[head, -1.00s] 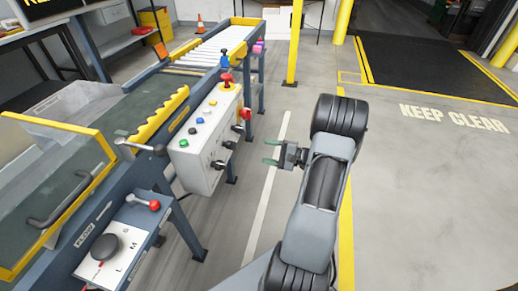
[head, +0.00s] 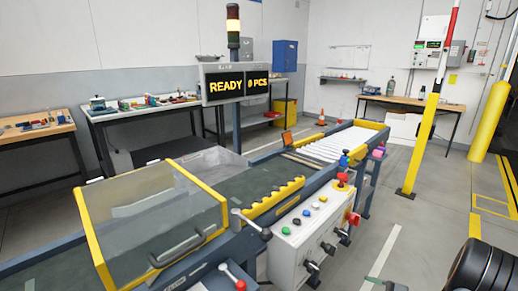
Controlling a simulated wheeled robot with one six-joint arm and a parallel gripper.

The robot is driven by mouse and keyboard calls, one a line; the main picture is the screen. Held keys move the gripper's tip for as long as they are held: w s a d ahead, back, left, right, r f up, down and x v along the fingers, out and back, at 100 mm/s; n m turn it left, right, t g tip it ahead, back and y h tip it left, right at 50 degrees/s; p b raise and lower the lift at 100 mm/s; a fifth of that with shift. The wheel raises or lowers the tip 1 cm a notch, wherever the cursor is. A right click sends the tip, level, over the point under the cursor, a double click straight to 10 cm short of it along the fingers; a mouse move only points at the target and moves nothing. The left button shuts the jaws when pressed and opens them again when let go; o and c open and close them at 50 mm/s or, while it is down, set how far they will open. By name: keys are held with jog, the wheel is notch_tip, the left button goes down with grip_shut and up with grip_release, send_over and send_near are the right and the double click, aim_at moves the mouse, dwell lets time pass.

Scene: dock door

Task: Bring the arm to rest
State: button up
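My arm (head: 482,272) shows only at the bottom right corner of the head view, as a dark rounded joint. My gripper (head: 378,282) is just at the bottom edge, with one greenish fingertip in sight. The rest of it is cut off, so its opening does not show. It is over the floor, to the right of the control box (head: 297,240), and nothing is seen in it.
The conveyor (head: 240,212) with a yellow-framed clear guard (head: 155,215) fills the left and middle. A yellow post (head: 420,150) stands at the right. Grey floor between is clear.

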jog(key=s+a+r+n+g+h+p, duration=0.55)
jog(key=s+a+r+g+p, duration=0.2)
jog(key=r+g+p, duration=0.2)
jog(key=a+r+n+t+h+p, duration=0.1)
jog(key=r+p, duration=0.4)
jog(key=r, duration=0.5)
jog(key=s+a+r+n+t+h+p, duration=0.1)
jog(key=a+r+n+h+p, duration=0.2)
jog(key=r, duration=0.7)
jog(key=s+a+r+n+t+h+p, duration=0.1)
jog(key=a+r+n+h+p, duration=0.1)
jog(key=a+r+n+p, duration=0.5)
notch_tip(320, 180, up, 3)
jog(key=shift+r+h+p, duration=0.2)
jog(key=shift+h+p, duration=0.15)
jog(key=shift+p, duration=0.05)
jog(key=shift+s, duration=0.1)
